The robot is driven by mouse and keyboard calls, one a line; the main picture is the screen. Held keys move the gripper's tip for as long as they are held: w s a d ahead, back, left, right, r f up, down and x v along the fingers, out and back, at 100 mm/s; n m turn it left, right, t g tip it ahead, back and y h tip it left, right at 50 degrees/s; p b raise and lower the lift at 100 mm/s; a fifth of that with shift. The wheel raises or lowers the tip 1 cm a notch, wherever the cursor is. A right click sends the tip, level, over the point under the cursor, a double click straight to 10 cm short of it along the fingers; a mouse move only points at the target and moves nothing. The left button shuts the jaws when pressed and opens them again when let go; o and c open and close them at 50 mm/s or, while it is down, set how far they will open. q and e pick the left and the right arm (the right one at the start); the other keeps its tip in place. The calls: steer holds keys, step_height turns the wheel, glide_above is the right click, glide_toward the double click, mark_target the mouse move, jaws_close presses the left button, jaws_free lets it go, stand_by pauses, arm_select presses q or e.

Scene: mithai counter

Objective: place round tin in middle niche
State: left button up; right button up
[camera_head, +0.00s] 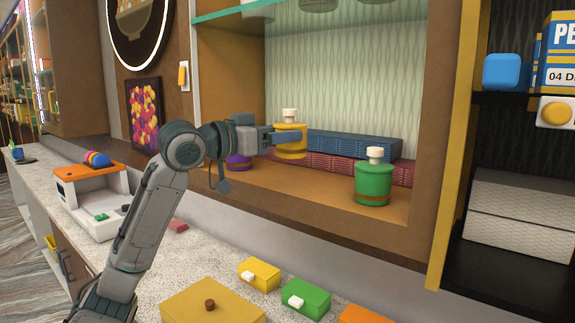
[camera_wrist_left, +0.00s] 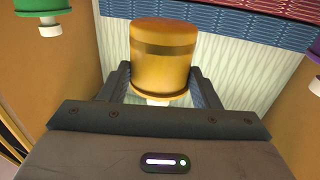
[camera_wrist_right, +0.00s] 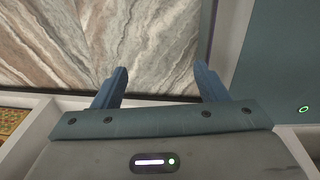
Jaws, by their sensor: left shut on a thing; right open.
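A yellow round tin (camera_head: 291,146) with a white knob is in my left gripper (camera_head: 296,137), inside the niche (camera_head: 320,200) with the wooden floor. In the left wrist view the tin (camera_wrist_left: 163,60) sits between both fingers (camera_wrist_left: 160,85), which are shut on it. It is in the gap between a purple tin (camera_head: 238,161) on the left and a green tin (camera_head: 373,184) on the right. Whether its base touches the niche floor I cannot tell. My right gripper (camera_wrist_right: 160,85) is open and empty in the right wrist view, with the floor beyond it.
Blue (camera_head: 350,147) and red (camera_head: 340,167) woven boxes lie stacked behind the tins. A glass shelf (camera_head: 240,12) is above. Yellow (camera_head: 258,272) and green (camera_head: 308,299) boxes stand on the counter (camera_head: 200,250) below. A white machine (camera_head: 90,190) stands to the left.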

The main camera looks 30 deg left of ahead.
mark_target(280, 156)
arm_select(q)
steer(key=shift+w+f, duration=0.1)
steer(key=shift+f, duration=0.5)
steer(key=shift+w+f, duration=0.1)
steer(key=shift+f, duration=0.1)
step_height(280, 156, down, 4)
steer(key=shift+d+r, duration=0.1)
steer(key=shift+r, duration=0.05)
steer(key=shift+f, duration=0.2)
steer(key=shift+f+b, duration=0.1)
steer(key=shift+b, duration=0.25)
arm_select(e)
steer(key=shift+w+d+f, duration=0.3)
steer(key=shift+w+d, duration=0.1)
steer(key=shift+w, duration=0.35)
arm_select(q)
steer(key=o, duration=1)
arm_select(e)
steer(key=shift+w+a, duration=0.2)
steer(key=shift+a, duration=0.2)
